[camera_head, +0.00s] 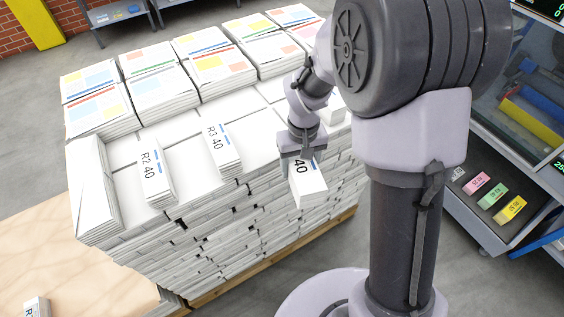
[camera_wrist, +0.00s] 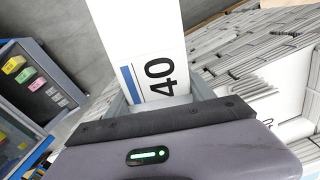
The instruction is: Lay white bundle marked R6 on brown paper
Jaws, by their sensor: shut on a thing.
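My gripper (camera_head: 299,157) is shut on a white bundle (camera_head: 308,186) at the front right edge of the big stack. The bundle tilts in the head view, and only "40" reads on it. The wrist view shows the same bundle (camera_wrist: 135,30) between the fingers (camera_wrist: 163,98), with a blue bar and "40"; its R mark is hidden. Two other white bundles, R2 40 (camera_head: 152,178) and R3 40 (camera_head: 221,150), lie on the stack. A light brown surface (camera_head: 75,225) spreads at the lower left; I cannot tell whether it is the brown paper.
The tall stack of newspapers (camera_head: 215,235) fills the middle, with coloured-cover piles (camera_head: 215,65) at its back. A small white bundle (camera_head: 37,307) lies at the lower left. A shelf unit (camera_head: 470,205) with pink, green and yellow packs stands at the right.

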